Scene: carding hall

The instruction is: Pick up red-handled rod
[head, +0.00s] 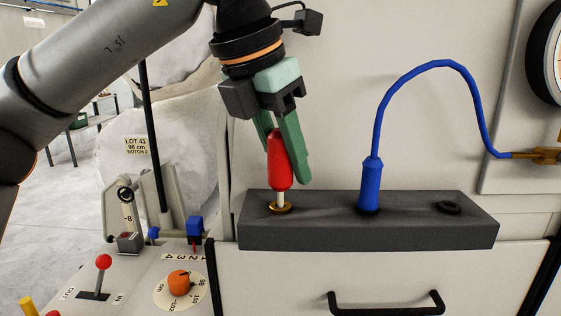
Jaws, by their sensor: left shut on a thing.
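The red-handled rod (280,167) stands upright at the left end of a dark grey block (310,235). Its pale shaft goes down into a brass-coloured ring (280,207) in the block's top. My left gripper (286,150) comes down from above, and its green fingers are shut on the red handle. One finger is partly hidden behind the handle. My right gripper is not in view.
A blue plug (370,186) with a curved blue cable stands in the block's middle; an empty dark ring (447,207) is at the right. A drawer handle (386,305) is below. At left are a red-knobbed lever (103,262) and an orange dial (179,282).

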